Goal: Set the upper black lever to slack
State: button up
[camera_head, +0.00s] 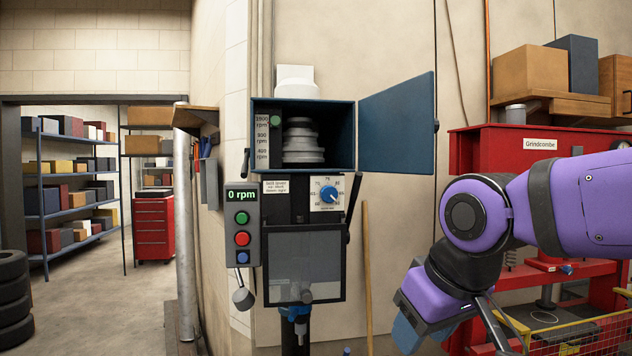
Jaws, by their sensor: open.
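A longer black lever (352,212) is on the right side, running down at a slant beside the dial. A small label (275,187) below the housing appears to speak of a belt lever with slack and tight positions; its text is hard to read. My gripper (408,332) is low at the right, angled downward, well apart from both levers. Its fingertips are partly cut off by the bottom edge; nothing shows in it.
The housing door (397,123) hangs open to the right, showing stepped pulleys (302,140). A control box (242,240) reads 0 rpm. A clear guard (304,263) covers the chuck area.

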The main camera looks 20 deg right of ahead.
aim_at(244, 170)
jog(key=l+u, duration=0.25)
jog(key=l, duration=0.4)
jog(key=l+u, duration=0.25)
jog(key=l, duration=0.4)
jog(key=l+u, duration=0.25)
jog(key=l, duration=0.4)
jog(key=k+l+u, duration=0.25)
jog(key=l, duration=0.4)
jog(key=i+j+z, duration=0.15)
jog(key=j, duration=0.25)
jog(key=i+j+z, duration=0.2)
jog(key=j, duration=0.2)
jog(key=j+z, duration=0.15)
jog(key=j, duration=0.25)
jog(key=i+j+z, duration=0.15)
jog(key=j, duration=0.3)
jog(key=k+j+z, duration=0.2)
jog(key=k+j, duration=0.15)
jog(key=j, duration=0.15)
jog(key=k+j+z, duration=0.15)
jog(key=k+j, duration=0.2)
jog(key=j, duration=0.15)
jog(key=k, duration=0.35)
jog(key=i+j+u, duration=0.2)
jog(key=i+j, duration=0.3)
jog(key=i+j+u, duration=0.15)
jog(key=i+j, duration=0.4)
jog(key=i+j+u, duration=0.2)
jog(key=i+j, duration=0.25)
jog(key=i, duration=0.15)
